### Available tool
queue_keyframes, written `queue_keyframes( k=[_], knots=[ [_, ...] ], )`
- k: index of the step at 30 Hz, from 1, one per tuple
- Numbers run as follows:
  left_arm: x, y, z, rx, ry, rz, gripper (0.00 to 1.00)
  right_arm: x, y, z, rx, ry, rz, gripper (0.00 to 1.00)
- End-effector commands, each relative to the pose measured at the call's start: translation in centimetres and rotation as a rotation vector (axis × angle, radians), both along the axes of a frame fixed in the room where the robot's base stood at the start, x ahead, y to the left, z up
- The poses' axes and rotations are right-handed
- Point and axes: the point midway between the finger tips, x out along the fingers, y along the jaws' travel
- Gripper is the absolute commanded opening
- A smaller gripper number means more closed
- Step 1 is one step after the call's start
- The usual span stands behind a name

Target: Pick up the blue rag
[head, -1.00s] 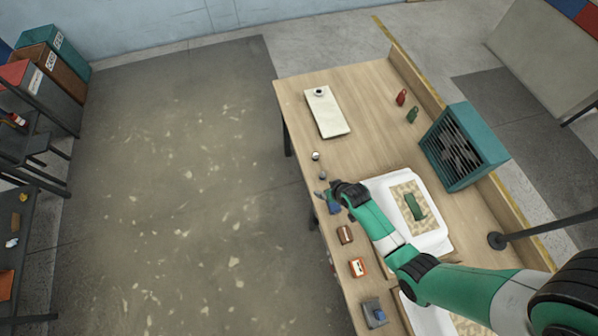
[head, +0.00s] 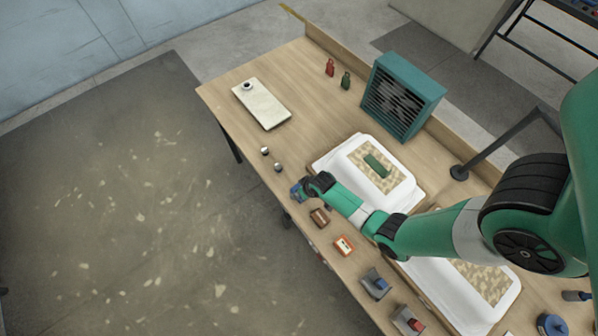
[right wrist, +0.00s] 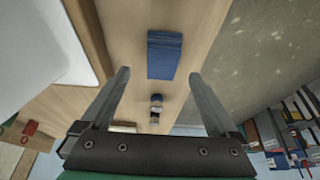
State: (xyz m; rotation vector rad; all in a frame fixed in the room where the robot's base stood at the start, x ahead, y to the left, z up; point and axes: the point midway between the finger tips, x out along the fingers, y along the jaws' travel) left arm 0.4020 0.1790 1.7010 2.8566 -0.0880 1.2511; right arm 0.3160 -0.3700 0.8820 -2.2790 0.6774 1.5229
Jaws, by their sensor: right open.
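The blue rag (right wrist: 164,55) is a folded, flat rectangle lying on the wooden workbench near its edge, in the right wrist view. My right gripper (right wrist: 158,76) is open, with a finger to either side of the rag's line; nothing is held. I cannot tell the exact height between fingertips and rag. In the head view my right gripper (head: 303,189) is over the bench's near left edge, and a small blue patch shows at its end, partly hidden. My left gripper is in neither view.
A white tub shell (head: 403,198) lies right beside my right forearm. Small cylinders (head: 278,167) stand beyond the rag. A brown block (head: 319,217) and an orange-white box (head: 344,245) line the near edge. A teal fan box (head: 404,95) stands behind.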

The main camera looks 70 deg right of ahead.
Motion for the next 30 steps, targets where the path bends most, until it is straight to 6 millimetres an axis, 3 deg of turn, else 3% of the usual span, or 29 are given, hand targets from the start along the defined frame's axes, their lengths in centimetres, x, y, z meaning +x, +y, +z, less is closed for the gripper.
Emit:
queue_keyframes(
  k=[9,18,30],
  knots=[
    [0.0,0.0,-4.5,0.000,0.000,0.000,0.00,1.2,-0.4,-4.5,0.000,0.000,0.001,0.95],
    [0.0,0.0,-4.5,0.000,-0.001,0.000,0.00,1.5,-0.7,-4.7,0.000,0.000,0.001,0.95],
    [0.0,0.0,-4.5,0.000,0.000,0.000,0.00,1.5,-0.6,-4.8,0.000,0.000,0.001,0.23]
  ],
)
